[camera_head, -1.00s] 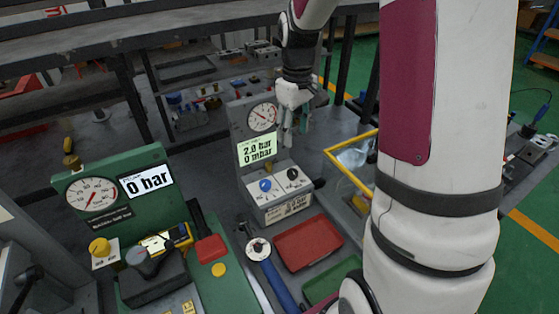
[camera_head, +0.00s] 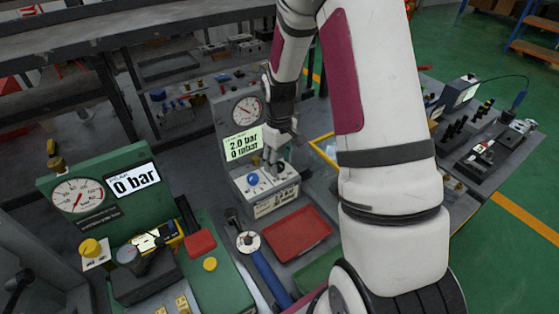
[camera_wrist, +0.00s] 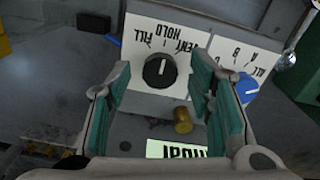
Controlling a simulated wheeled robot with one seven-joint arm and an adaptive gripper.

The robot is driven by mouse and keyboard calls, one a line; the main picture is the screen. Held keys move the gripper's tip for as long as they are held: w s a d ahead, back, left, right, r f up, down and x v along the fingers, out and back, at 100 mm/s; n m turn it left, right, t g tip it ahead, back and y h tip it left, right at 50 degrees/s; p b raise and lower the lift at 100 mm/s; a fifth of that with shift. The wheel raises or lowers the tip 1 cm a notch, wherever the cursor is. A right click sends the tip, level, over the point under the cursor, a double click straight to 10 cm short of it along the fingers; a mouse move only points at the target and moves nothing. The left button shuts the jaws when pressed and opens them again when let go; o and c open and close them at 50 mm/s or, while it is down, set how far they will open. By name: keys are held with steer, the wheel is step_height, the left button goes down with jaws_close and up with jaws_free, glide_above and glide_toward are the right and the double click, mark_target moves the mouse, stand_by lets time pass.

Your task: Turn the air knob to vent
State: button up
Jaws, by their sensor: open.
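The black air knob (camera_wrist: 160,71) sits on a white plate (camera_wrist: 143,30) lettered FILL, HOLD and VENT, upside down in the wrist view. Its white line runs nearly straight up the picture, roughly toward HOLD. My gripper (camera_wrist: 160,68) is open, with one green-padded finger on each side of the knob; no contact is visible. In the head view my gripper (camera_head: 273,157) is over the right part of the panel's front block and partly hides the knob. A blue knob (camera_wrist: 245,88) on the plate marked A, B and ALL is beside it, also seen in the head view (camera_head: 253,179).
The grey panel (camera_head: 222,117) has a round gauge (camera_head: 247,110) and a display (camera_head: 243,144) reading 2.0 bar, 0 mbar. A brass fitting (camera_wrist: 183,120) is close to a finger. A red tray (camera_head: 297,234) and a green gauge unit (camera_head: 110,208) stand nearer me.

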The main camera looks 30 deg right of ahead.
steer(key=shift+c, duration=0.6)
jaws_close()
steer(key=shift+m, duration=0.3)
steer(key=m, duration=0.3)
steer(key=shift+m, duration=0.3)
steer(key=m+b, duration=0.1)
steer(key=m, duration=0.3)
steer(key=shift+m, duration=0.3)
steer(key=shift+o, duration=0.6)
jaws_free()
